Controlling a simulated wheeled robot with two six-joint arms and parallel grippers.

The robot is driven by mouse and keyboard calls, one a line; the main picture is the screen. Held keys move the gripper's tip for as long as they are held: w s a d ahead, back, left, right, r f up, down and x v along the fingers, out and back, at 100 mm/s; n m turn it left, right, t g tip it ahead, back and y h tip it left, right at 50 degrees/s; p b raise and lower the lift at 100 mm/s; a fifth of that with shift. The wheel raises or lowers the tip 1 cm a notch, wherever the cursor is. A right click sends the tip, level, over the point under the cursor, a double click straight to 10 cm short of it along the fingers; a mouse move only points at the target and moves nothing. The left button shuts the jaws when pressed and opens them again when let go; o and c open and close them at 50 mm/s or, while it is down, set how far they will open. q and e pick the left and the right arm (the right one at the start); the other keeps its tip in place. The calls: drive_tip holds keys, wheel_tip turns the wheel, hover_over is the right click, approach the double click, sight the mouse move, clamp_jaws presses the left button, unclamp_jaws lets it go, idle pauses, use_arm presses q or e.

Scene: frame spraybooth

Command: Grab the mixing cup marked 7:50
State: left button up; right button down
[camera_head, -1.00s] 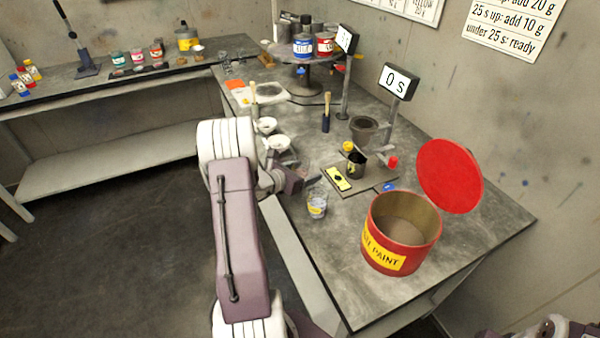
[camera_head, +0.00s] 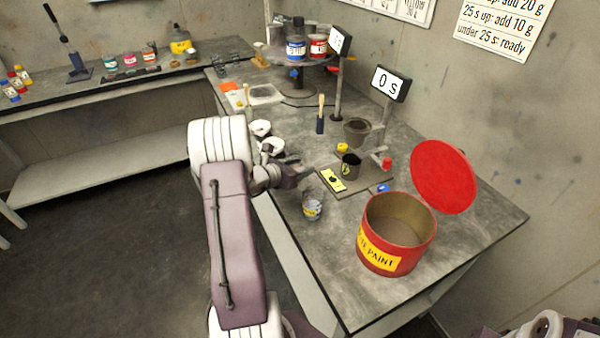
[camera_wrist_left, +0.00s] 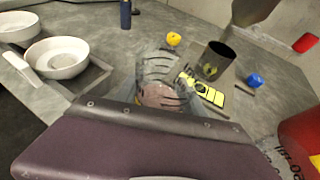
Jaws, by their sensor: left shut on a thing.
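In the left wrist view a clear cup (camera_wrist_left: 158,70) with black graduation lines stands between my fingers, with something pinkish low in it. My left gripper (camera_head: 308,175) is shut on this cup, above the grey bench near its front edge. In the head view the held cup is barely visible. A small clear cup with a yellow label (camera_head: 312,210) shows just below and to the right of the gripper. I cannot tell whether it is the same cup. The mark 7:50 is not readable. My right gripper is out of view.
A red paint tin (camera_head: 398,232) with its lid up stands to the right.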

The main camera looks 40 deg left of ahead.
use_arm(q)
drive_tip(key=w+d+r+b, duration=0.1)
drive_tip(key=d+r, duration=0.7)
drive_tip(key=d, duration=0.3)
drive_tip(key=shift+w+d, duration=0.3)
drive_tip(key=shift+w, duration=0.1)
